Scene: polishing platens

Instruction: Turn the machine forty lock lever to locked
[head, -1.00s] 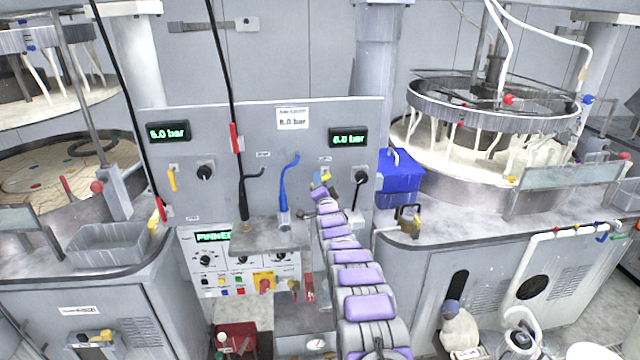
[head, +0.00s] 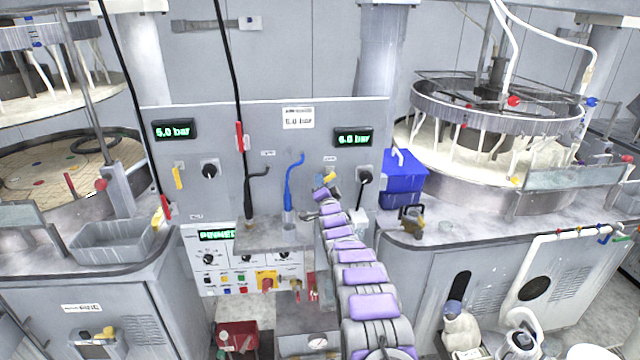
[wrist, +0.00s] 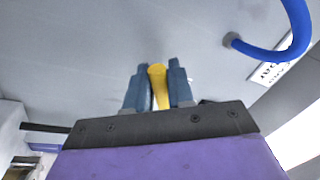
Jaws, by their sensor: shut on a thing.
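A yellow lever (wrist: 158,85) stands between the two blue-grey fingers of my gripper (wrist: 158,88) in the wrist view, and the fingers are shut on it. In the head view my gripper (head: 323,181) is at the grey panel (head: 260,125), below a small label and right of a blue hose. My arm and gripper hide most of this lever there, so its angle is hard to tell. A second yellow lever (head: 178,177) hangs near upright on the panel's left side. The label wording is too small to read.
The blue hose (head: 293,180) and a black hose (head: 249,195) rise left of my gripper. A black knob (head: 365,175) is close on its right, with a blue bin (head: 404,182) beyond. A grey shelf (head: 270,236) juts out below. Pressure displays sit above.

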